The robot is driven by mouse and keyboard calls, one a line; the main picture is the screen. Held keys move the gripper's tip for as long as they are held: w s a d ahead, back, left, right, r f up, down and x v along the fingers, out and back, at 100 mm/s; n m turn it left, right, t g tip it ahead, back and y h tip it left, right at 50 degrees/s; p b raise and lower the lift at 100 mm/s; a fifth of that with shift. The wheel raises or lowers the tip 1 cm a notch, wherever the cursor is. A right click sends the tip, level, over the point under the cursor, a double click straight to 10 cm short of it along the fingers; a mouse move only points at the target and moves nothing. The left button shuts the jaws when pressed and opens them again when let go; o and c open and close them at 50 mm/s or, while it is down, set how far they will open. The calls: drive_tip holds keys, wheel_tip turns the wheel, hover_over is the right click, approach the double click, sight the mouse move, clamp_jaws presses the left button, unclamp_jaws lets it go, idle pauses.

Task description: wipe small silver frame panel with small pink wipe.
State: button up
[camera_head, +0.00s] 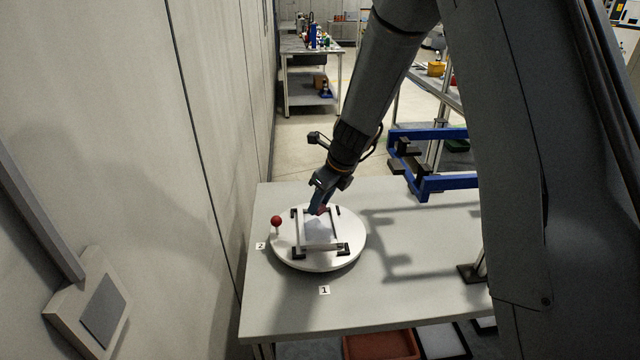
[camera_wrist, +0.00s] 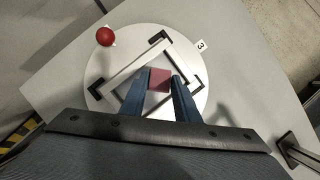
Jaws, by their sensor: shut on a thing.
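The small silver frame panel (camera_head: 320,247) lies on a round white turntable, held by black corner clamps. It also shows in the wrist view (camera_wrist: 128,74). My gripper (camera_head: 319,208) is over the far part of the panel. In the wrist view its two blue fingers (camera_wrist: 161,82) are shut on the small pink wipe (camera_wrist: 159,77), which sits between the fingertips within the frame's outline. In the head view the wipe is mostly hidden by the fingers. I cannot tell whether the wipe touches the panel.
The turntable (camera_head: 357,246) has a red ball knob (camera_head: 276,220) at its left. Numbered labels (camera_head: 324,290) lie on the grey table (camera_head: 400,300). A blue bracket frame (camera_head: 450,183) stands at the back right. A wall (camera_head: 215,130) runs close on the left.

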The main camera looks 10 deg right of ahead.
drive_tip(key=shift+r+p, duration=2)
drive_tip(key=shift+p, duration=0.05)
drive_tip(key=shift+f, duration=0.1)
